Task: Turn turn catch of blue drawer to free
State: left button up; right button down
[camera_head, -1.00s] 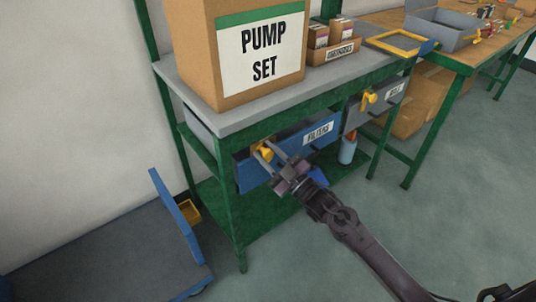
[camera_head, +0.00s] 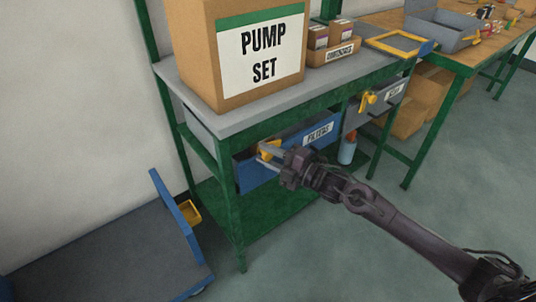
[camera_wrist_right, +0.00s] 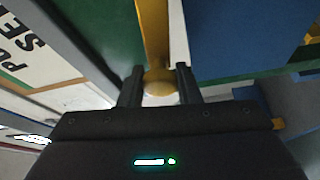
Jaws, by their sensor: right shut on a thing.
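The blue drawer (camera_head: 258,173), with a white label reading FILTERS, sits under the left part of the grey bench top. Its yellow turn catch (camera_head: 271,146) is at the upper left of the drawer front. My right gripper (camera_head: 266,152) reaches it from the right and is shut on the catch, partly hiding it. In the right wrist view the yellow catch (camera_wrist_right: 158,78) stands between the two dark fingers, with the blue front (camera_wrist_right: 235,40) to the right. The catch's exact angle is hard to tell. My left gripper is not in view.
A grey drawer (camera_head: 358,118) with its own yellow catch is to the right. A large PUMP SET box (camera_head: 205,60) and a small carton tray (camera_head: 333,52) stand on the bench. A blue bottle (camera_head: 347,152) stands below. A blue-edged cart (camera_head: 110,255) is at left.

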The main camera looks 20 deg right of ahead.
aim_at(270, 157)
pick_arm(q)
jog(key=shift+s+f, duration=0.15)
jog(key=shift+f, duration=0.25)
pick_arm(e)
jog(key=shift+n+g+h, duration=0.3)
jog(key=shift+n, duration=0.7)
jog(key=shift+f, duration=0.1)
jog(key=c, duration=1.1)
grip_release()
jog(key=shift+s, duration=0.1)
jog(key=v, duration=0.6)
jog(key=shift+d+p, duration=0.15)
jog(key=shift+p, duration=0.2)
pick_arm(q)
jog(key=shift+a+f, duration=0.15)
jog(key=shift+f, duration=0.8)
pick_arm(e)
jog(key=shift+v, duration=0.75)
